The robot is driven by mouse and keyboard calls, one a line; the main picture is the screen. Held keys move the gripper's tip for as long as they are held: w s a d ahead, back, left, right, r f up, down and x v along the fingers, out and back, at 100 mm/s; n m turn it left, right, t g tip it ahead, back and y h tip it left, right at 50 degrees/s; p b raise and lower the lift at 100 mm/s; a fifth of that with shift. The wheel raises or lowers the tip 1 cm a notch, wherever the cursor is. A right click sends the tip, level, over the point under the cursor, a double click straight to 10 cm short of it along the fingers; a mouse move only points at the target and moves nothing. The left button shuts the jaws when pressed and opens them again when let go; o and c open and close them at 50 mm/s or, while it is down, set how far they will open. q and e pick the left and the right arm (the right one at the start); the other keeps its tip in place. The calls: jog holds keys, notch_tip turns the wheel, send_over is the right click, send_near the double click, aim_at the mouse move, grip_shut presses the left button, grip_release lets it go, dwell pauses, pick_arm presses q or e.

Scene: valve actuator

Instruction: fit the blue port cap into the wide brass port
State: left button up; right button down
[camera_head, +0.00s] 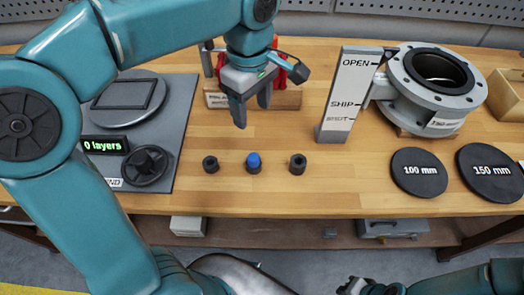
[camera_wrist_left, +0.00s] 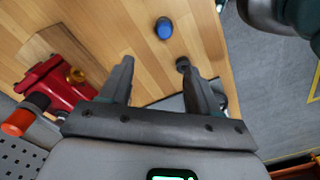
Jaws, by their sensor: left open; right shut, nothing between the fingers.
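The blue port cap (camera_head: 253,157) sits upright in a small black holder, the middle one of three in a row on the bench. It also shows in the left wrist view (camera_wrist_left: 164,27), beyond the fingertips. My left gripper (camera_head: 252,113) is open and empty, pointing down above and behind the cap, apart from it. The red valve body (camera_head: 282,68) is partly hidden behind my left gripper. In the left wrist view the red body (camera_wrist_left: 52,88) shows a brass port (camera_wrist_left: 76,74). Its width is hard to judge. My right gripper (camera_head: 357,286) is shut and empty at the bottom edge.
Black holders stand left (camera_head: 210,164) and right (camera_head: 298,164) of the cap. A grey panel (camera_head: 185,115) with a dial lies left. The bench front is mostly clear.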

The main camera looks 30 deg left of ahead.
pick_arm(q)
jog(key=b, duration=0.1)
send_over(253, 156)
notch_tip(253, 156, down, 10)
jog(key=shift+w+a+r, duration=0.1)
jog(key=shift+r, duration=0.05)
jog(key=shift+s+f, duration=0.25)
jog(key=shift+f, duration=0.2)
jog(key=shift+w+f, duration=0.1)
jog(key=shift+f, duration=2.45)
jog(key=c, duration=1.1)
